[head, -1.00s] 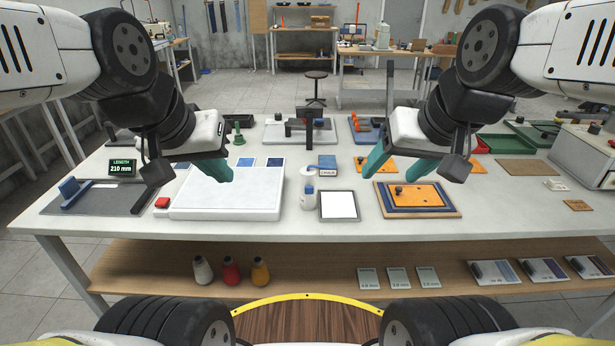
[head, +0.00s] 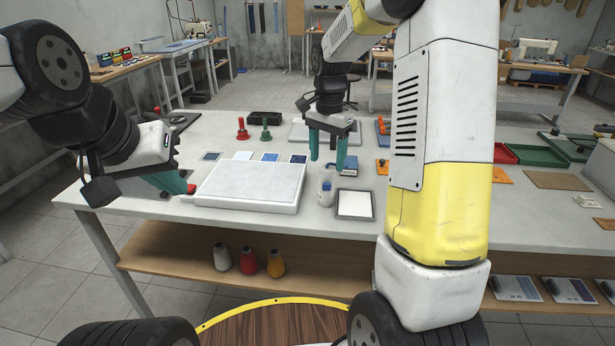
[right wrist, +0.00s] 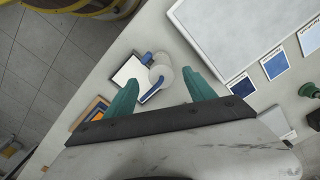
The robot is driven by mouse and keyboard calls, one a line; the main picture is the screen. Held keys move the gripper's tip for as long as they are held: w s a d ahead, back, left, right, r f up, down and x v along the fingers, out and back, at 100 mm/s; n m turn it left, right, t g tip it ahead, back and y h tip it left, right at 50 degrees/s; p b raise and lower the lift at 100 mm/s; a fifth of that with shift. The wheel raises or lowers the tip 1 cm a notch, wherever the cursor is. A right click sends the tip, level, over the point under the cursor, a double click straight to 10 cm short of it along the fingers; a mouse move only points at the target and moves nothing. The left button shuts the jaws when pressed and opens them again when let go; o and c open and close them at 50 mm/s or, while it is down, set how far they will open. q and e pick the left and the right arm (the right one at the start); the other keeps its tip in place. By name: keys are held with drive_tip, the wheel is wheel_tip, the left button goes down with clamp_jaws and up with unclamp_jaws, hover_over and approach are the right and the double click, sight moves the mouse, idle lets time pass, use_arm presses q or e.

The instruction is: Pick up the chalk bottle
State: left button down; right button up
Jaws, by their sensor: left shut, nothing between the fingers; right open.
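The chalk bottle (head: 326,190) is a small white bottle with a blue mark, standing upright on the white table between the large white pad and the white square in a dark frame. In the right wrist view the bottle (right wrist: 163,74) shows from above, between and beyond the fingertips. My right gripper (head: 327,164) is open, fingers pointing down, just above and behind the bottle, not visibly touching it. My left gripper (head: 179,183) is shut and empty at the left of the table, near a red item.
A blue chalk sign (head: 349,165) stands close behind the bottle. The white pad (head: 247,190) is left of it and the framed square (head: 355,204) right of it. Red and green stamps (head: 265,130) stand farther back. My right arm hides the table's right-middle part.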

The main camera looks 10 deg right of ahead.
sight(327, 179)
drive_tip(key=f, duration=0.7)
drive_tip(key=shift+w+d+f, duration=0.1)
drive_tip(key=shift+w+f, duration=0.15)
drive_tip(key=shift+f, duration=0.15)
clamp_jaws()
